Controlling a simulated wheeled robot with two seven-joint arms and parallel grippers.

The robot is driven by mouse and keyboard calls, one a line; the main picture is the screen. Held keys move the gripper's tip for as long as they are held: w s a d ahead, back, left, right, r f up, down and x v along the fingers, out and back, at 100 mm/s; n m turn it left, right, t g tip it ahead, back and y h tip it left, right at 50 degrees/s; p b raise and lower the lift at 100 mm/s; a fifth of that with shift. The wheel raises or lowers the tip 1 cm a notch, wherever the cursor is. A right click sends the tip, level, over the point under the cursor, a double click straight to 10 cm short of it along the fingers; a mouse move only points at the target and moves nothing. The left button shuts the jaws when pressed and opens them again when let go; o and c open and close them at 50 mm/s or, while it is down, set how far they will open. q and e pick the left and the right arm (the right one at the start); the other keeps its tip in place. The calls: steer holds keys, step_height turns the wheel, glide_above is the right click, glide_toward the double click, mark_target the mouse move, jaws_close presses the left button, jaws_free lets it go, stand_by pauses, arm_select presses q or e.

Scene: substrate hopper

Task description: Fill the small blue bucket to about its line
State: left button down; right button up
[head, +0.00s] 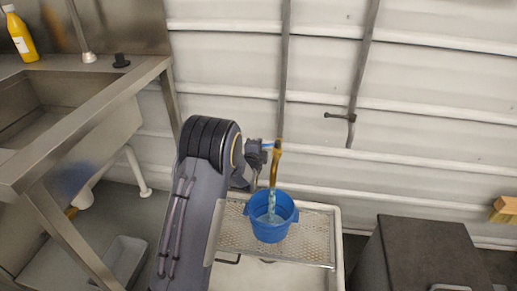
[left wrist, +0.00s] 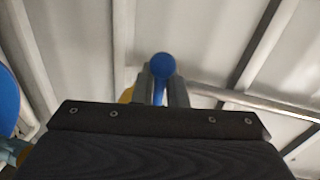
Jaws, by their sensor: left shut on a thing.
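The small blue bucket (head: 271,231) stands upright on a perforated metal grate under a brass tap (head: 277,152). A pale stream of water (head: 272,195) runs from the tap into the bucket, and some water shows inside. The level against a line cannot be made out. My left gripper (head: 264,146) is at the tap, shut on its blue handle. In the left wrist view, the handle's round blue end (left wrist: 163,66) sits between the fingertips (left wrist: 162,86). My right gripper is not in view.
The grate (head: 312,236) covers a pale basin. A steel sink (head: 70,110) with a yellow bottle (head: 18,35) stands at the left. A dark bin (head: 425,250) is at the right.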

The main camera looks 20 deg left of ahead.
arm_select(q)
steer(key=c, duration=1.5)
jaws_free()
steer(key=shift+o, duration=0.2)
steer(key=p+v, duration=0.1)
steer(key=v, duration=0.6)
steer(key=shift+s+p, duration=0.3)
steer(key=shift+s, duration=0.1)
steer(key=shift+r, duration=0.15)
